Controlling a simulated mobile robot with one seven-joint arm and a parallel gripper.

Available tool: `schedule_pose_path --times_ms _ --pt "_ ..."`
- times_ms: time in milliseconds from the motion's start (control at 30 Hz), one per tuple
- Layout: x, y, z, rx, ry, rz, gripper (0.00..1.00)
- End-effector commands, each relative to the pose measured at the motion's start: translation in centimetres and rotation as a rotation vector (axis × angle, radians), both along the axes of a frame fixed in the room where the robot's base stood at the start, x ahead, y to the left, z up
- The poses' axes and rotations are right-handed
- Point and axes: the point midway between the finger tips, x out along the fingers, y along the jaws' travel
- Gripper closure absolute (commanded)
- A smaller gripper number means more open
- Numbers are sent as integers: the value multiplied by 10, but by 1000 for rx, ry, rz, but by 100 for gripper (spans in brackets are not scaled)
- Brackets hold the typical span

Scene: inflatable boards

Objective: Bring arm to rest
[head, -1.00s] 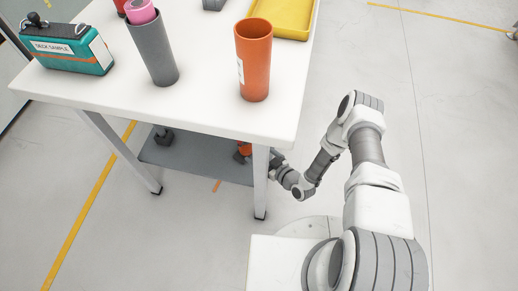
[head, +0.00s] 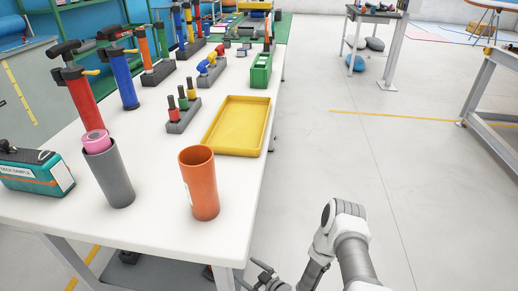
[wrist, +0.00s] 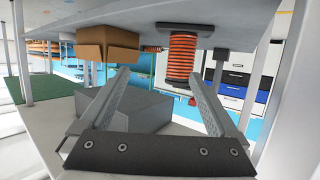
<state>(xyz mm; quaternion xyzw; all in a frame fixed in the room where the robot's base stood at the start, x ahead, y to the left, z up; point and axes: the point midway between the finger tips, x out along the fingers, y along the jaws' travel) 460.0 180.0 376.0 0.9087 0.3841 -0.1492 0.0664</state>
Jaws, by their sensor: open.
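My arm shows at the lower right of the head view, bent beside the white table's (head: 150,130) right side. My gripper (head: 262,272) is low by the table's front right corner, below the tabletop, and partly cut off by the frame's bottom edge. In the wrist view my gripper (wrist: 163,82) has its two fingers spread wide apart, with nothing held between them. A grey block shape (wrist: 150,108) shows behind the fingers; I cannot tell its distance.
An orange cup (head: 199,183) and a grey tube (head: 110,175) stand near the table's front edge, by a yellow tray (head: 238,125). An orange coil (wrist: 183,58) and brown box (wrist: 108,42) show beyond the fingers.

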Motion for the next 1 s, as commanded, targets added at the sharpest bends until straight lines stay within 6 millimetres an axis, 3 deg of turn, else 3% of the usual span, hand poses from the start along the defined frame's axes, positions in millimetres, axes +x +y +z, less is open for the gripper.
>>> schedule_pose_path --times_ms 33,100,267,500,767,1000 --pt "17 -4 14 -27 -9 3 4" --pt "33 -10 25 -65 1 4 4" --pt "68 -27 59 -163 27 -1 4" --pt "112 -60 126 -314 78 -49 4" --pt "136 -97 211 -447 140 -140 4" --pt "133 -130 294 -531 205 -253 4"
